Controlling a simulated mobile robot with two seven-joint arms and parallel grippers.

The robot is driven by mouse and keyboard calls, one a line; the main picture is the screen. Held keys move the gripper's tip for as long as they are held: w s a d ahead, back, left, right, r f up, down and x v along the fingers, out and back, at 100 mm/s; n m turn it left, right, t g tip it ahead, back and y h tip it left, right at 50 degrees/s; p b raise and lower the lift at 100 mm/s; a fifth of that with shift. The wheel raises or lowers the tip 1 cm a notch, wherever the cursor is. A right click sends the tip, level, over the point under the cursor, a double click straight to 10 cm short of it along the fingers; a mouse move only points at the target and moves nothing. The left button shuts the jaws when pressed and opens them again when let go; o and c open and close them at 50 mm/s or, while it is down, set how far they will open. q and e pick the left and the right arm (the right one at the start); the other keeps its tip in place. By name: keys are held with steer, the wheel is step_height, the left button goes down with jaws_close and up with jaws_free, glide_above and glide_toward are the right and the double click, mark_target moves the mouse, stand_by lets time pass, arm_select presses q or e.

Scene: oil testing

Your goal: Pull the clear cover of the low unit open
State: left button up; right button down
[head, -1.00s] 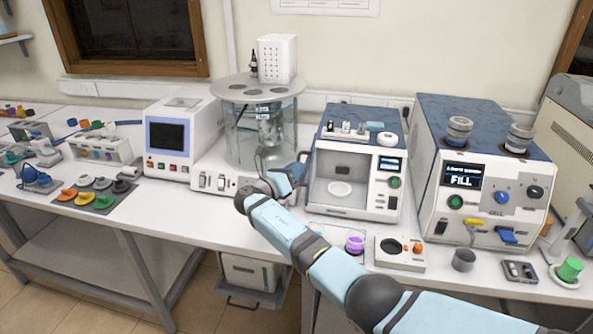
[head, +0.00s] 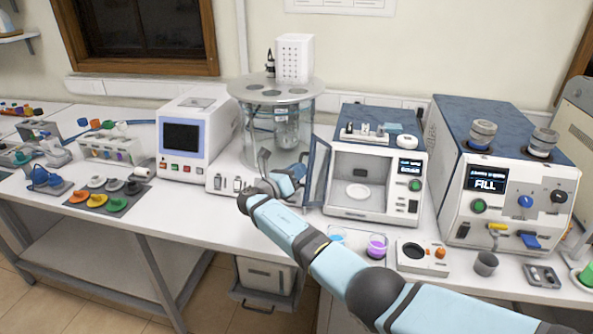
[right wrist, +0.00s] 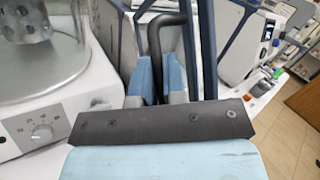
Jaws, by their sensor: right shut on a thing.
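The low unit (head: 413,201) is a white box with a blue top on the bench, right of centre in the head view. Its clear cover (head: 318,172), in a dark blue frame, stands swung out to the left, and the front opening shows a white round dish inside. My right gripper (head: 288,178) is at the cover's outer side. In the right wrist view, my right gripper (right wrist: 161,82) is shut on the dark bent handle (right wrist: 154,42), with the blue frame (right wrist: 207,45) beside it. My left gripper is not in view.
A glass cylinder (head: 258,135) with a round lid stands close left of the cover. Beakers of blue (head: 338,237) and purple liquid (head: 377,246) stand in front of the unit, near my right arm. A larger FILL machine (head: 465,226) is to the right.

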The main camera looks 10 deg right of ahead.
steer(key=shift+d+f, duration=0.1)
steer(key=shift+d, duration=0.05)
steer(key=c, duration=1.5)
jaws_free()
steer(key=o, duration=0.3)
steer(key=shift+w+d+f, duration=0.1)
steer(key=shift+a, duration=0.25)
steer(key=b+v, duration=0.2)
steer(key=v, duration=1.1)
steer(key=shift+a, duration=0.1)
